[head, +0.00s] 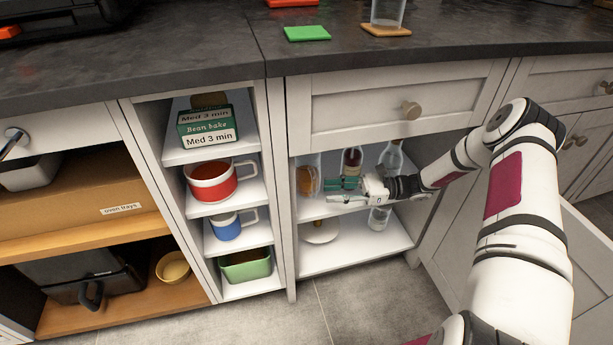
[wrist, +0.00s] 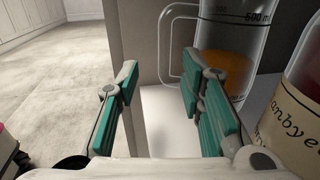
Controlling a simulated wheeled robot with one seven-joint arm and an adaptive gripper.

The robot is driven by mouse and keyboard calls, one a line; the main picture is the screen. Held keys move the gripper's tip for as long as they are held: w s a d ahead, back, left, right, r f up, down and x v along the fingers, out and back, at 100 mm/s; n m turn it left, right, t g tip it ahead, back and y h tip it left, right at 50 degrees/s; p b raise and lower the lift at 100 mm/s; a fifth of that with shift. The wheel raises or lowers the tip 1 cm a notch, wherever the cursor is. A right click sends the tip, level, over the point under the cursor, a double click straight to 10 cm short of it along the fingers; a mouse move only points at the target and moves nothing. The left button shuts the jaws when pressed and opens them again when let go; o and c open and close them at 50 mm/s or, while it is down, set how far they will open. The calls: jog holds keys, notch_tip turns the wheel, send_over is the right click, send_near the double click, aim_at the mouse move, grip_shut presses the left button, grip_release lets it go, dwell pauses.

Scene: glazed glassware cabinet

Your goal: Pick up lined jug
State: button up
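The lined jug (wrist: 235,45) is clear glass with printed measuring lines, a "500 ml" mark and orange contents low down. It stands upright on the cabinet's upper shelf, and its glass handle (wrist: 165,45) points left in the wrist view. In the head view the jug (head: 307,180) is at the shelf's left end. My gripper (wrist: 162,90) is open and empty, with green-padded fingers. The handle shows beyond the gap between them; the right finger overlaps the jug's lower part in the picture. I cannot tell whether they touch. In the head view my gripper (head: 337,191) is just right of the jug.
A labelled bottle with dark red contents (wrist: 300,100) stands close right of the jug; it also shows in the head view (head: 352,159). A clear bottle (head: 391,157) stands further right. A white round item (head: 320,235) and a clear vessel (head: 379,218) are on the lower shelf.

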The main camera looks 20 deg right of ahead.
aim_at(314, 197)
jog(key=a+b, duration=0.1)
jog(key=w+a, duration=0.1)
jog(key=a, duration=0.1)
jog(key=a+b, duration=0.1)
jog(key=a, duration=0.1)
jog(key=shift+w+a+b, duration=0.25)
jog(key=shift+w+b, duration=0.05)
grip_shut()
